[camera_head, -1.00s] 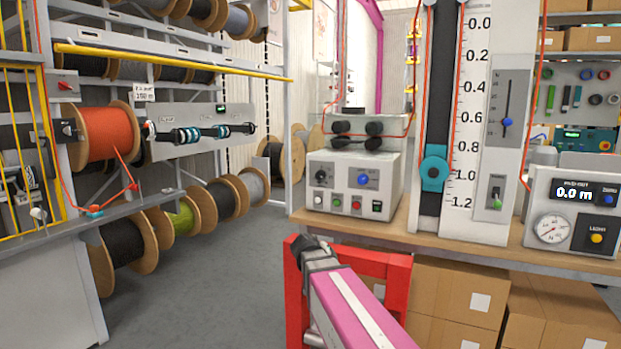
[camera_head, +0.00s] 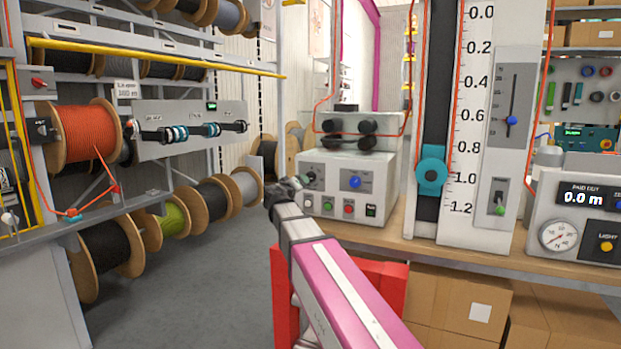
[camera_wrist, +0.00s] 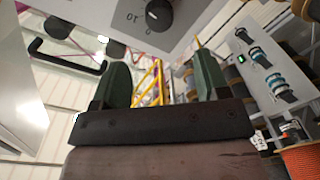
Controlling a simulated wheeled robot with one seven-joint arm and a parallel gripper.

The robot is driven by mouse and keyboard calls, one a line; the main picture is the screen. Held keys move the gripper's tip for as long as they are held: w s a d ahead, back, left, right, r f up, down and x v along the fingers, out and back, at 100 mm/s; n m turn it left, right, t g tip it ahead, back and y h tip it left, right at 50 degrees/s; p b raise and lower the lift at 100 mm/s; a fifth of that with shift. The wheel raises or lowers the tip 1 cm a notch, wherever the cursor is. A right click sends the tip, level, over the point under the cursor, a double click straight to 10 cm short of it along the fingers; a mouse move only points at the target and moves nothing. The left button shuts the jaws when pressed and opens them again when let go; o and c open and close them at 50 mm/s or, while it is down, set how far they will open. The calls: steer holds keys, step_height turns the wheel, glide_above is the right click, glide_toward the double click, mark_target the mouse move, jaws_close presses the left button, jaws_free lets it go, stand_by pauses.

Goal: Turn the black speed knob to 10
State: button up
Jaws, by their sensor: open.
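The black speed knob (camera_wrist: 159,14) shows at the top of the wrist view, on a grey panel with the marks 10 and 0 beside it. In the head view the black knob (camera_head: 309,178) is on the front of the white control box (camera_head: 352,172), left of a blue knob, and my gripper is just left of and below it. My gripper (camera_wrist: 158,85) is open and empty, its two dark green fingers apart. The knob lies beyond the fingertips and is not between them. The knob's pointer is too small to read.
A green, a red and other small buttons (camera_head: 348,208) sit below the knobs on the box. A tall white scale (camera_head: 470,130) stands to its right. Cable reels on racks (camera_head: 85,135) stand to the left. The floor (camera_head: 220,270) between is clear.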

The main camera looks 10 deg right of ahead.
mark_target(310, 177)
steer(key=x, duration=1)
steer(key=shift+w+r, duration=0.2)
steer(key=shift+w, duration=0.2)
steer(key=shift+d, duration=0.15)
steer(key=c, duration=0.9)
